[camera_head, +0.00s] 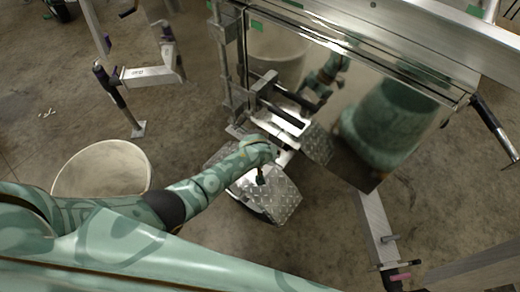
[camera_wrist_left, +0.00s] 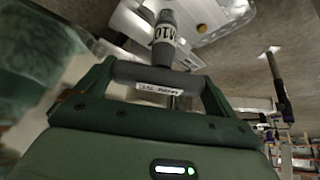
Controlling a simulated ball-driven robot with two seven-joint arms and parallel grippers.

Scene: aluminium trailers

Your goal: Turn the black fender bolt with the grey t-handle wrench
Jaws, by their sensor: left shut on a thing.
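My left gripper (camera_head: 268,156) is above the diamond-plate fender (camera_head: 272,197) of the trailer. In the left wrist view my left gripper (camera_wrist_left: 160,80) is shut on the crossbar of the grey t-handle wrench (camera_wrist_left: 165,38). The crossbar spans between the two green fingers and bears a white label. The shaft, marked M10, points away toward the bright metal of the fender (camera_wrist_left: 222,14). My right gripper is not in view.
The trailer's polished side panel (camera_head: 350,125) stands right of the fender and mirrors my body. A pale round bin (camera_head: 103,170) stands on the floor at the left. A metal stand (camera_head: 150,75) is behind it. Concrete floor between them is mostly clear.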

